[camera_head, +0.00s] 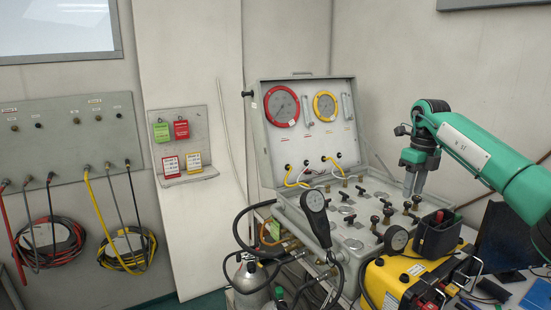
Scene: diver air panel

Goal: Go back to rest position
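My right arm (480,160), green with dark joints, comes in from the right edge. My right gripper (412,190) points down over the right part of the open case's panel, near the dark valve handles (410,207). Its fingers look close together, but they are too small to tell whether they are shut or touching a handle. My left gripper and arm are not in view. The diver air panel (305,130) is a grey case with its lid up. The lid holds a red-rimmed gauge (281,106) and a yellow-rimmed gauge (325,106).
A yellow unit (395,283) with a black box (437,234) stands in front of the case at right. A black handheld gauge (316,215) and hoses are at the case's front left. A grey cylinder (250,280) stands below. Coiled hoses (50,243) hang on the left wall.

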